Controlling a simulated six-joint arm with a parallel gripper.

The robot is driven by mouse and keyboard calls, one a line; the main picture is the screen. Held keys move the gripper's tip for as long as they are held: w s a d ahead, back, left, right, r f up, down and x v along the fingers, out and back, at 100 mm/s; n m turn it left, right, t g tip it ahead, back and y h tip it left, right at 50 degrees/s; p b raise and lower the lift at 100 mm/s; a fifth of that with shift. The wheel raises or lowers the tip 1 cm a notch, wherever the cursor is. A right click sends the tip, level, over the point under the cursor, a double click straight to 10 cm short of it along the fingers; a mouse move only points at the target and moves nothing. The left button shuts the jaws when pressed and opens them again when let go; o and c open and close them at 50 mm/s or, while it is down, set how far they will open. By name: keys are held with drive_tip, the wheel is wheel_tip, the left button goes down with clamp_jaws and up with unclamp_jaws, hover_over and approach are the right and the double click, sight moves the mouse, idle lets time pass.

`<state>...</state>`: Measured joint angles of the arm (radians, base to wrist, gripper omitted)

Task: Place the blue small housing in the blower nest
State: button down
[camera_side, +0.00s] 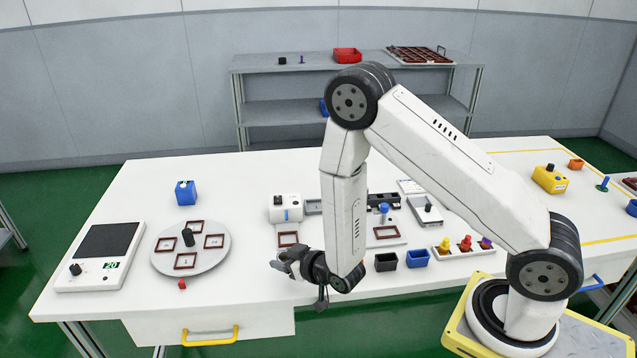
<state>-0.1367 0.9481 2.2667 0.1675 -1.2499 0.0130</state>
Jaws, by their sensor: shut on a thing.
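My gripper (284,261) is low over the front middle of the table, pointing left. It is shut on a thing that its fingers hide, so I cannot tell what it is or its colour. A small open blue box (418,258) stands right of my forearm, beside a black one; I cannot tell whether it is the small housing. A white blower-like unit (284,208) with a dark knob stands behind my gripper. A red-brown square frame (288,239), which looks like its nest, lies in front of it and just behind my gripper. The frame looks empty.
A round grey turntable (160,247) with several red-brown frames is at left, beside a scale (95,260). A blue block (186,193) stands behind it. The black box (386,262) and a rack of coloured pegs (466,246) are at right.

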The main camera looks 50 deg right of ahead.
sight(287, 277)
drive_tip(key=shift+f, duration=1.6)
drive_tip(key=shift+f, duration=0.2)
drive_tip(key=shift+c, duration=0.5)
unclamp_jaws()
drive_tip(key=shift+v, duration=3.9)
drive_tip(key=shift+w+r, duration=0.2)
